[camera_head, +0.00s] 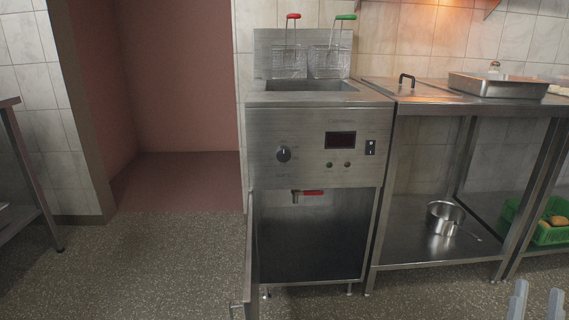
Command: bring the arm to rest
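My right gripper (536,302) shows at the lower right corner of the head view. Only its two grey fingers are in the picture. They point upward and stand apart, with nothing between them, so it is open and empty. It is over the floor area in front of the steel table, clear of the furniture in the picture. My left gripper is not in view. The steel fryer (265,135) stands in the middle, and its cabinet door (251,262) hangs open toward me.
Two fryer baskets with a red handle (293,16) and a green handle (345,17) hang at the fryer's back. The table at right bears a steel tray (500,88); a pot (444,218) and a green crate (550,234) sit low. The floor (140,265) at left is free.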

